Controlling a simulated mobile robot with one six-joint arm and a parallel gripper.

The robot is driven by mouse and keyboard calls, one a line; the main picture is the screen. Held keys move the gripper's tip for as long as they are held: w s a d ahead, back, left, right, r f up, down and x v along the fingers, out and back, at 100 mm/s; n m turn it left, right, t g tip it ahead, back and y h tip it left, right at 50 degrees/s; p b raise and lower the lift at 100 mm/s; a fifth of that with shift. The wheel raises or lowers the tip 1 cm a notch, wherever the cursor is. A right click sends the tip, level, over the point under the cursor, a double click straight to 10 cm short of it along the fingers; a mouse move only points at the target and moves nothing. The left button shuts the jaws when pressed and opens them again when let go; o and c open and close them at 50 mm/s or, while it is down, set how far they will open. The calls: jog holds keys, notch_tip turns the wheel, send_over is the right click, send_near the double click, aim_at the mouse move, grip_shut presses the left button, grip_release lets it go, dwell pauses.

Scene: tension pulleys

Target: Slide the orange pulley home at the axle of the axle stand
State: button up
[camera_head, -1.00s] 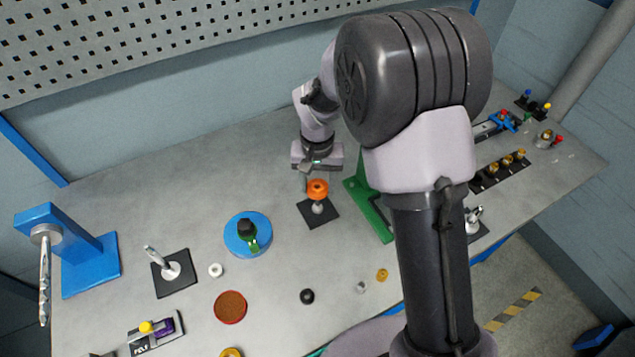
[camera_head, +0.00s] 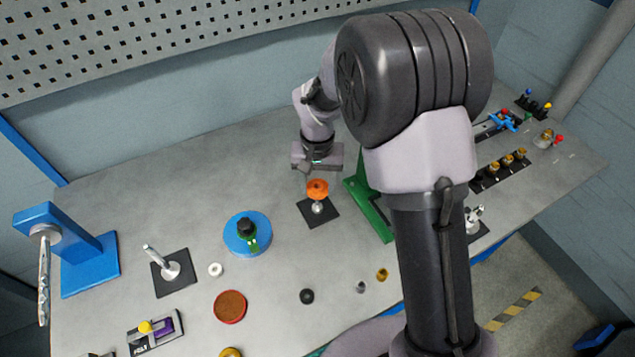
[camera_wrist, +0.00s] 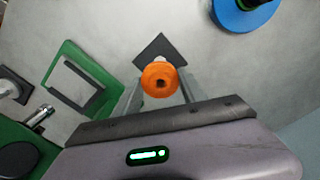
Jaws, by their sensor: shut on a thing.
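The orange pulley (camera_head: 317,186) is a round disc with a dark centre hole. My gripper (camera_wrist: 160,90) is shut on it, with one finger on either side in the wrist view, where the pulley (camera_wrist: 153,86) faces the camera. The axle stand has a dark square base (camera_head: 325,218) with a pale post foot (camera_head: 317,207) directly below the pulley. In the wrist view the base (camera_wrist: 157,46) shows just beyond the pulley. The pulley sits above the base, in line with the post. The axle's top is hidden, so I cannot tell how far it enters the bore.
A green bracket (camera_head: 372,208) stands close right of the axle stand. A blue round base (camera_head: 234,238) is to its left. A second dark plate with a tilted post (camera_head: 172,285) is farther left. Small rings and a black disc (camera_head: 307,296) lie near the front.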

aim_at(318, 207)
jog(key=shift+f+b, duration=1.05)
jog(key=shift+f, duration=0.4)
jog(key=shift+f, duration=0.1)
jog(key=shift+f+b, duration=1.2)
jog(key=shift+f, duration=0.2)
jog(key=shift+f, duration=0.1)
jog(key=shift+f+b, duration=0.45)
jog(key=shift+f, duration=0.05)
jog(key=shift+r, duration=0.1)
